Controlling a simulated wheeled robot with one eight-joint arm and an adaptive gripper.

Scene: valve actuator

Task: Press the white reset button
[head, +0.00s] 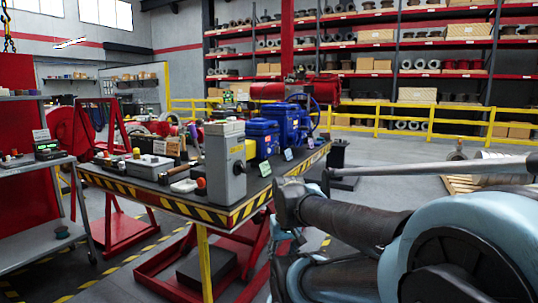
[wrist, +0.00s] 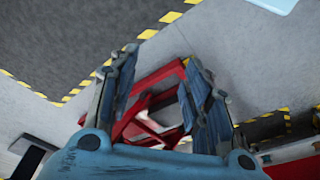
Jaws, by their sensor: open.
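Blue valve actuators (head: 263,138) stand behind the grey box. The table has a striped yellow and black edge and red legs. A grey shelf cart (head: 35,185) stands at the left. A yellow railing (head: 400,120) runs along the back. My arm fills the right foreground.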

